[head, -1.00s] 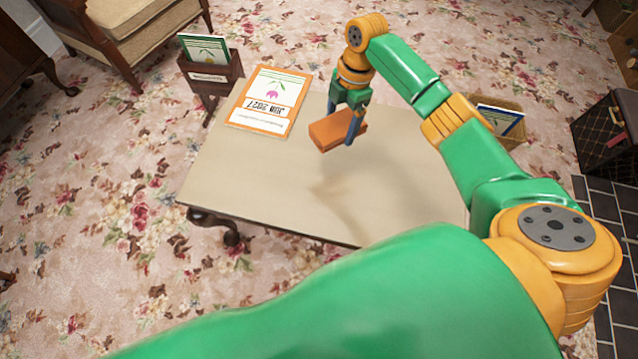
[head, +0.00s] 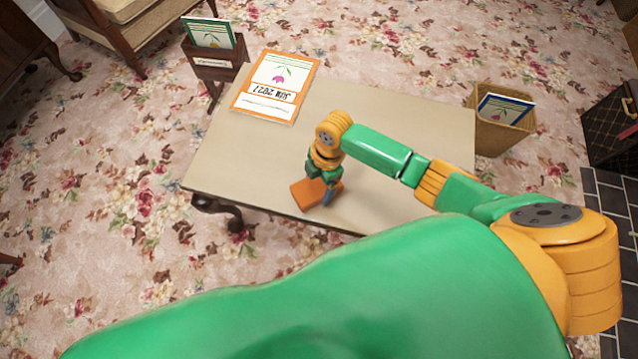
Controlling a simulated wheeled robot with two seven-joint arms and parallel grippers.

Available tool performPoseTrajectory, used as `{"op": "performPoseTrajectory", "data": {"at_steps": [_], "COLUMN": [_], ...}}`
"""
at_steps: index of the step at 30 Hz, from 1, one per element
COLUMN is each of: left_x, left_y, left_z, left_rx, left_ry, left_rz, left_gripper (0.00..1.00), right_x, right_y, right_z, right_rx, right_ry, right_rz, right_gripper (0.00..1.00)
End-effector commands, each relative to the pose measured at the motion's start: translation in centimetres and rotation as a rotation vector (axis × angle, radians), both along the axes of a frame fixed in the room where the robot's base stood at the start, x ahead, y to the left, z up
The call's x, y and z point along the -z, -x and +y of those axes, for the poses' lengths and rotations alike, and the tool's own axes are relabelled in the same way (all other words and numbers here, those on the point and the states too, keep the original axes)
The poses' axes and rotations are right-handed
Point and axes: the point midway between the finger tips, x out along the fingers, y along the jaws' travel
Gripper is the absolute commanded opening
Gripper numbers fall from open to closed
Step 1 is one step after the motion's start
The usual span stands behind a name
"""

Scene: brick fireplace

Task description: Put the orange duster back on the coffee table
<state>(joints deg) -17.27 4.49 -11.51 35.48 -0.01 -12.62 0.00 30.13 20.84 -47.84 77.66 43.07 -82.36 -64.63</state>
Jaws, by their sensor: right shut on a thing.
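The orange duster (head: 306,194) is a small block at the front part of the coffee table (head: 232,160), near its front edge. My right gripper (head: 328,195) is shut on the duster's right end and points down at the table. The duster is at or just above the tabletop; I cannot tell whether it touches. The far side of the duster is partly hidden by the gripper. My left gripper is not in view.
An orange-bordered calendar magazine (head: 277,87) lies on the table's back left. A wooden magazine rack (head: 214,62) stands behind the left corner. A wicker basket (head: 497,132) with a booklet is at the right. A dark case (head: 612,128) stands farther right. The table's middle is clear.

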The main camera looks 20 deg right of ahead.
Motion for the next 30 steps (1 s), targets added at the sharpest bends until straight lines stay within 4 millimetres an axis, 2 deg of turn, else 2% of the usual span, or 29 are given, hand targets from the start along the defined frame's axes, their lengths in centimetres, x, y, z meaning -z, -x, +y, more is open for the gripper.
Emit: {"op": "performPoseTrajectory", "data": {"at_steps": [9, 10, 11, 17, 20, 30], "left_x": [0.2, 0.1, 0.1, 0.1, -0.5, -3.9], "left_y": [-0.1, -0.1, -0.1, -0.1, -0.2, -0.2], "left_z": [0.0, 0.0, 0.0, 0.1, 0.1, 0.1], "left_rx": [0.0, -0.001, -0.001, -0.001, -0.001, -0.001], "left_ry": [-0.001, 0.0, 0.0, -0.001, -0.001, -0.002], "left_rz": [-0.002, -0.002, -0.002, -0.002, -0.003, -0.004], "left_gripper": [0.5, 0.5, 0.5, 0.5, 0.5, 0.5], "right_x": [0.3, 0.2, 0.2, 0.2, -0.8, -9.8], "right_y": [-0.1, -0.1, -0.1, -0.1, -0.1, -0.4], "right_z": [0.0, 0.0, 0.0, 0.0, -0.1, -1.4], "right_rx": [-0.001, -0.001, -0.001, -0.001, -0.001, -0.001], "right_ry": [0.0, 0.0, 0.0, 0.0, 0.0, 0.0], "right_rz": [-0.001, -0.001, -0.001, -0.001, -0.002, -0.004], "right_gripper": [0.39, 0.92, 1.0, 1.0, 1.0, 1.0]}}
